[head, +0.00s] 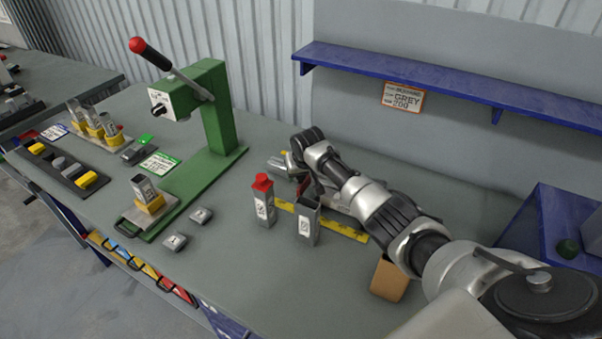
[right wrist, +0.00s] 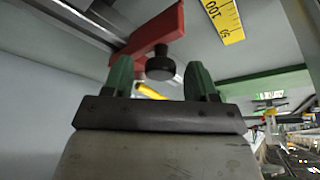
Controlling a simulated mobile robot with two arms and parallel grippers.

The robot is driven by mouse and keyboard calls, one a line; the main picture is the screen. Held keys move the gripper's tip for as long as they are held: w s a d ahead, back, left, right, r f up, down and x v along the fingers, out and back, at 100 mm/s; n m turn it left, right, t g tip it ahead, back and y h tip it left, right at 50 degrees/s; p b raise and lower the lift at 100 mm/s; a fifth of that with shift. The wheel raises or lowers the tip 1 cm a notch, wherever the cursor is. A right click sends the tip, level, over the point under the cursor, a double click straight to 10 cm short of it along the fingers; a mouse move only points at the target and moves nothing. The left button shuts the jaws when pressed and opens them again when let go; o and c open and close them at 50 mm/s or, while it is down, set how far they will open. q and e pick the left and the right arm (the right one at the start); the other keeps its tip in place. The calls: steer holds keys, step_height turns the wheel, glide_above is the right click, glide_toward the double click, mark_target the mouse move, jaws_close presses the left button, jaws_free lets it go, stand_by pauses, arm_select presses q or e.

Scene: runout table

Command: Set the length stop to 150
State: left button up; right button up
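The length stop is a red block (right wrist: 155,30) with a black knob (right wrist: 160,66), seen in the right wrist view. A little of its red shows beside my gripper in the head view. A yellow scale (right wrist: 224,18), with 100 and 50 readable, lies near the block; it also shows in the head view (head: 345,231). My right gripper (right wrist: 159,76) is open, its green fingertips on either side of the knob with visible gaps. In the head view my right gripper (head: 302,178) hides most of the stop. The stop's reading cannot be told. My left gripper is out of view.
A green lever press (head: 215,110) stands left. A blue shelf (head: 430,75) bears a card (head: 403,98) reading GREY 200. An orange-brown block (head: 389,280) sits under my arm.

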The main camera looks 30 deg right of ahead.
steer(key=shift+s+r, duration=0.1)
steer(key=shift+s+r, duration=0.1)
steer(key=shift+r, duration=0.4)
steer(key=b+v, duration=0.1)
steer(key=v, duration=0.8)
steer(key=shift+s+r, duration=0.25)
steer(key=shift+s, duration=0.05)
steer(key=shift+r, duration=0.1)
